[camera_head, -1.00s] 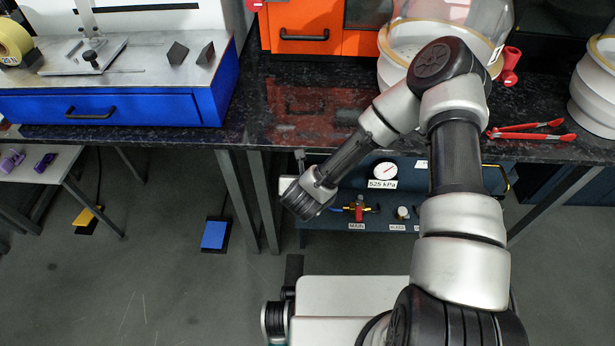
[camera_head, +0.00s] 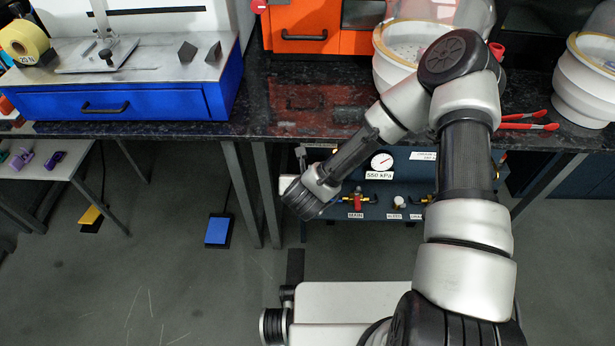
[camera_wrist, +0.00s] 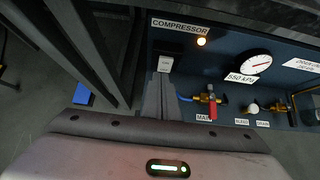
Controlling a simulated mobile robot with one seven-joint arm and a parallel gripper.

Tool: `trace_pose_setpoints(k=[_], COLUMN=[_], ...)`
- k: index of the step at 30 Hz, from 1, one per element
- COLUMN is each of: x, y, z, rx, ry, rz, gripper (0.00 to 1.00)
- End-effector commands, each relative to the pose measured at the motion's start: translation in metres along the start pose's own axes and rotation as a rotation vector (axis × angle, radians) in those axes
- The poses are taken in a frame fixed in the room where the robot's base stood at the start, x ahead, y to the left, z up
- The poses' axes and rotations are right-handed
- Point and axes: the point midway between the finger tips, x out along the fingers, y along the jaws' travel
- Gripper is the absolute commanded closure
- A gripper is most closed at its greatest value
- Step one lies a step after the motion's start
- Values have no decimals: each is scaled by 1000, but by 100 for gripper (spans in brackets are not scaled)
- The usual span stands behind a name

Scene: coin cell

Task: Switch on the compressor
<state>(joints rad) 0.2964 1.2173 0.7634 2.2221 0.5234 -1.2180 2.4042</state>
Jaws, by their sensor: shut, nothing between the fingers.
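The dark blue compressor panel (camera_head: 345,213) is under the bench. The wrist view shows its COMPRESSOR label (camera_wrist: 180,25), a lit orange lamp (camera_wrist: 201,41) and a small white plate (camera_wrist: 165,64), probably the switch, whose details are too small to read. My gripper (camera_wrist: 160,80) is shut and empty, its fingertips just below the white plate in the picture. I cannot tell whether they touch it. The pressure gauge (camera_head: 382,161), also in the wrist view (camera_wrist: 256,62), has a sign reading 550 kPa.
The red-handled MAIN valve (camera_wrist: 212,107) is right of my fingers, with the bleed knob (camera_wrist: 253,108) and drain valve beyond. Table legs (camera_head: 238,195) stand left of the panel. A blue pedal (camera_head: 218,230) lies on the floor. The bench (camera_head: 330,120) overhangs the panel.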

Motion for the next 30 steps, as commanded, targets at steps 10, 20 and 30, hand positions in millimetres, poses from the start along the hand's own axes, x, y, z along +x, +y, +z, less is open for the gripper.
trace_pose_setpoints(k=[10, 20, 30], x=[-50, -54, -54], y=[0, 0, 1], z=[10, 10, 13], rx=[0, 0, -20], ry=[0, 0, -3], rz=[1, 0, 8], gripper=[100, 100, 100])
